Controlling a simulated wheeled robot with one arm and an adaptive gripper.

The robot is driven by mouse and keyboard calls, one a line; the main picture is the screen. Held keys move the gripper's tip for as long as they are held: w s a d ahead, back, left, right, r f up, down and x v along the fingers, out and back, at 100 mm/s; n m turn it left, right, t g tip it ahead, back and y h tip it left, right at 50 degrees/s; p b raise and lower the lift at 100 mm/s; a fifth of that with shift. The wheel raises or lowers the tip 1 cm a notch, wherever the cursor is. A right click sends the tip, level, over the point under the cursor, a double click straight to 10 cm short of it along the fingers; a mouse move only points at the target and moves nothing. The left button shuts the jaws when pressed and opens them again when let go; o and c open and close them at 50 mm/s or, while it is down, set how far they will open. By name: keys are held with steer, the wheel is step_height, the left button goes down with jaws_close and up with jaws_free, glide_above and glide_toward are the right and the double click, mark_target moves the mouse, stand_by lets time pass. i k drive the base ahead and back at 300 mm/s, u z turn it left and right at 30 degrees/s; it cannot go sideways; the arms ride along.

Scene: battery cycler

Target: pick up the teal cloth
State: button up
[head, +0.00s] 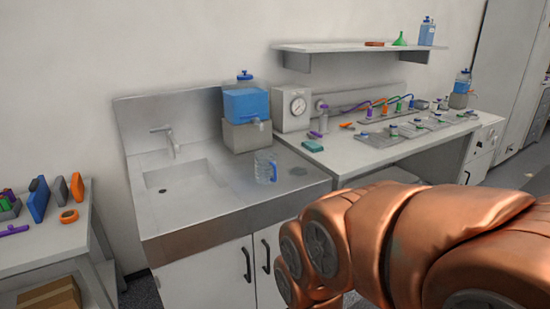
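A small teal item (312,146), which looks like the folded cloth, lies flat near the front left edge of the long white bench (345,160). It is to the right of the sink counter and below the gauge box. My copper-coloured arm crosses the lower right of the head view, well in front of the bench. My gripper is not visible. Nothing covers the teal cloth.
A clear jug with a blue handle (265,168) stands on the sink counter (220,205), left of the cloth. A purple-topped bottle (323,118) and a gauge box (292,108) stand behind the cloth. Trays with coloured cables fill the bench to the right.

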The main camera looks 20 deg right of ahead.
mark_target(311, 146)
steer(key=z, duration=0.95)
steer(key=i, duration=1.05)
steer(key=u, duration=0.35)
steer(key=i, duration=0.8)
steer(key=u, duration=0.8)
